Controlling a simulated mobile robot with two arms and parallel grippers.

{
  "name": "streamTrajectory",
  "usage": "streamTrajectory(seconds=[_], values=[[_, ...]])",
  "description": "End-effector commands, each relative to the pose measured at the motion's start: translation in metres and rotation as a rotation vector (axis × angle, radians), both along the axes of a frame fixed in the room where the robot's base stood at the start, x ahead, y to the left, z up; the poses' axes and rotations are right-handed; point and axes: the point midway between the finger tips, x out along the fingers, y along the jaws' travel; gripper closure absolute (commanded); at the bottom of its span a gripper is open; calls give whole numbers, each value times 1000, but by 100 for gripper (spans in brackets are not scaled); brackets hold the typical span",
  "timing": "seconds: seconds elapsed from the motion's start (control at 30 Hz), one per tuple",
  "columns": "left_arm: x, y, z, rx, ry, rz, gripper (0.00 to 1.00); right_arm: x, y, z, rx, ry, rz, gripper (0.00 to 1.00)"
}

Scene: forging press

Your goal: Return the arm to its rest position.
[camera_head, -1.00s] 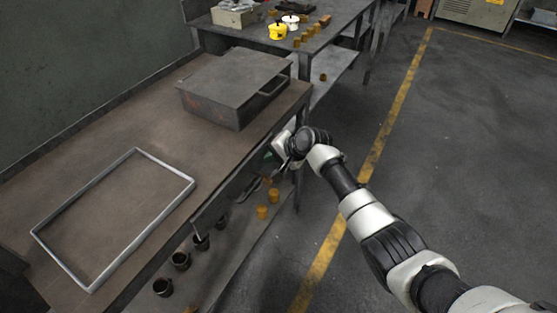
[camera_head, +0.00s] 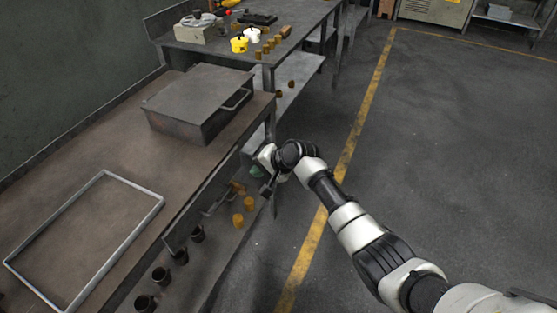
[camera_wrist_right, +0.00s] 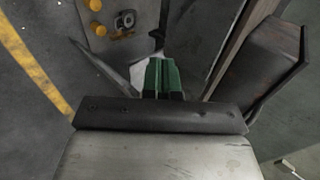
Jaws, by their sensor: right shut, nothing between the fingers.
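My right arm comes in from the lower right in the head view. Its gripper (camera_head: 258,171) is beside the front edge of the workbench (camera_head: 100,140), near the bench's far end and partly hidden by my wrist. In the right wrist view its green fingers (camera_wrist_right: 161,73) are together, with nothing between them. My left gripper is not in view.
A dark metal box (camera_head: 197,98) and a rectangular metal frame (camera_head: 133,183) lie on the bench. Dark cups (camera_head: 161,275) and orange-brown cylinders (camera_head: 238,220) stand below. A second table (camera_head: 225,60) holds a yellow pot (camera_head: 239,44). Floor to the right is clear.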

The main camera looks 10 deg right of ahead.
Motion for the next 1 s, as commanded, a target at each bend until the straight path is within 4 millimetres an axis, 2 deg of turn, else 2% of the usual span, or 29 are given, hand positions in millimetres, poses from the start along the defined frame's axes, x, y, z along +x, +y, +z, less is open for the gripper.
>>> streamTrajectory(seconds=[0.2,0.4,0.7,0.77,0.87,0.97,1.0], values=[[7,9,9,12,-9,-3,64,-16,-23,26,-1,-1,0,100],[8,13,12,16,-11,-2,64,-27,-39,43,0,-1,1,100],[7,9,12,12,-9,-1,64,-31,-46,48,-2,3,0,100],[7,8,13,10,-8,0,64,-33,-47,41,-9,6,-4,100],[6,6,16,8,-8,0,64,-40,-55,9,-48,13,-19,100],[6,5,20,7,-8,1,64,-58,-71,-48,-128,21,-34,100],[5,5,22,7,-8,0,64,-69,-79,-75,-170,25,-36,100]])
